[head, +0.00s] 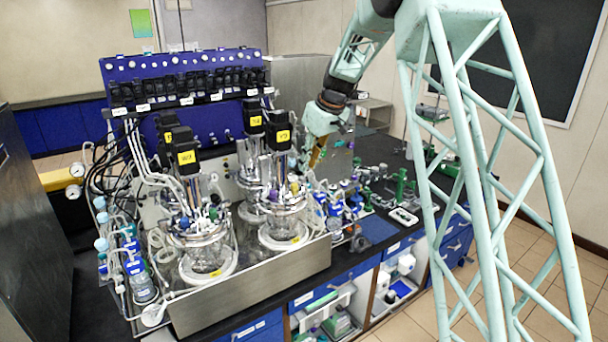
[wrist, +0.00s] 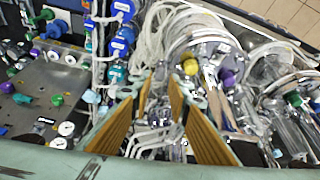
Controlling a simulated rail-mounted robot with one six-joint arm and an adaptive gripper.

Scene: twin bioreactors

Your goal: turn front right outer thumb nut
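Two glass bioreactor vessels stand at the front of the metal tray, a left one (head: 207,262) and a right one (head: 284,232), each with a crowded metal head plate and a black motor on top. The thumb nuts are too small to tell apart, and I cannot pick out the front right outer one. My gripper (head: 318,155) points down just right of the right vessel's motor. Tubing and a head plate with a yellow cap (wrist: 190,67) and purple cap (wrist: 228,78) lie beyond the fingertips.
A blue control rack (head: 180,70) stands behind the vessels. Blue-capped fittings (head: 335,208) and green valves (head: 400,185) crowd the bench to the right. White tubing (wrist: 150,35) loops close to the fingertips in the wrist view. A tiled floor lies in front of the bench.

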